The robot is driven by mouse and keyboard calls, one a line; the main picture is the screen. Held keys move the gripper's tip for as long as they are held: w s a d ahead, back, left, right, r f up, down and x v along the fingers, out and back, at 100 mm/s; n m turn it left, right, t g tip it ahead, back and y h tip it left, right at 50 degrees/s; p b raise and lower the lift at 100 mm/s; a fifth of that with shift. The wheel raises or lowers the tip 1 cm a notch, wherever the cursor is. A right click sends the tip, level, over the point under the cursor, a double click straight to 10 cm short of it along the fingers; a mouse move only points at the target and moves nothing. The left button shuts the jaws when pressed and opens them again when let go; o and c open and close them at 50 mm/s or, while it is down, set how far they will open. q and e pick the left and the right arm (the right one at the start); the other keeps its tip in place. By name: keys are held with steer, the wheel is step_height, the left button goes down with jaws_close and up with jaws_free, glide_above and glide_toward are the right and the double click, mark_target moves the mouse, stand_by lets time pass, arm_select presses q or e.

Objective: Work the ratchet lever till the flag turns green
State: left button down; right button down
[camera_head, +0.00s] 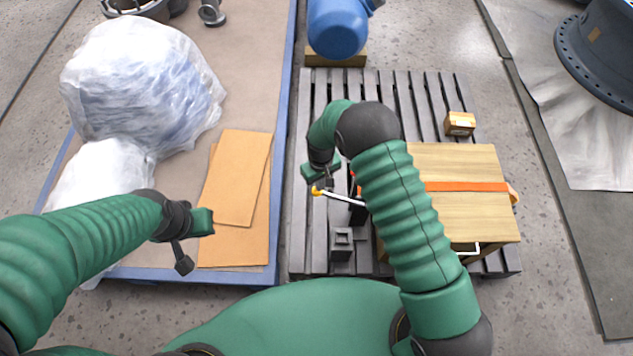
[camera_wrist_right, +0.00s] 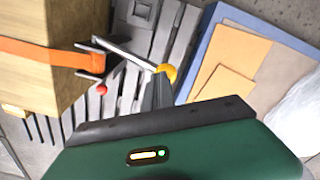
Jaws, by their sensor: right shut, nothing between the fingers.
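The ratchet lever (camera_head: 343,199) is a pale bar with a yellow knob (camera_head: 317,191) at its left end. In the right wrist view the bar (camera_wrist_right: 128,53) runs from a dark bracket (camera_wrist_right: 92,60) by the wooden crate to the knob (camera_wrist_right: 167,72). My right gripper (camera_head: 322,180) is shut and empty; its fingertips (camera_wrist_right: 159,80) are at the knob, and I cannot tell if they touch it. A small red round piece (camera_wrist_right: 101,90) shows beside the lever; I cannot tell if it is the flag. My left gripper (camera_head: 183,262) hangs away from the lever, its opening unclear.
A wooden crate (camera_head: 470,215) with an orange strap (camera_head: 465,187) stands on a grey slatted pallet (camera_head: 309,250). A small grey block (camera_head: 342,243) sits near the lever. A small carton (camera_head: 460,123) lies behind. Cardboard sheets (camera_head: 233,240) and a plastic-wrapped bundle (camera_head: 140,85) lie left.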

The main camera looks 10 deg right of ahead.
steer(key=shift+a+r, duration=0.1)
steer(key=shift+r, duration=0.1)
stand_by(0.4)
steer(key=f+b, duration=0.1)
steer(key=f, duration=0.1)
steer(key=a+f+b, duration=0.1)
steer(key=b, duration=0.1)
steer(key=shift+a+f, duration=0.1)
steer(key=shift+f, duration=0.25)
step_height(320, 180, down, 4)
steer(key=a+b, duration=0.1)
steer(key=b, duration=0.3)
steer(key=d+r+p, duration=0.1)
steer(key=r+p, duration=0.4)
steer(key=d+r+p, duration=0.1)
steer(key=r+p, duration=0.1)
steer(key=r, duration=0.1)
steer(key=shift+d+p, duration=0.3)
steer(key=shift+p, duration=0.1)
steer(key=shift+f, duration=0.1)
steer(key=shift+a, duration=0.1)
step_height(320, 180, up, 6)
steer(key=p, duration=0.4)
steer(key=shift+p, duration=0.4)
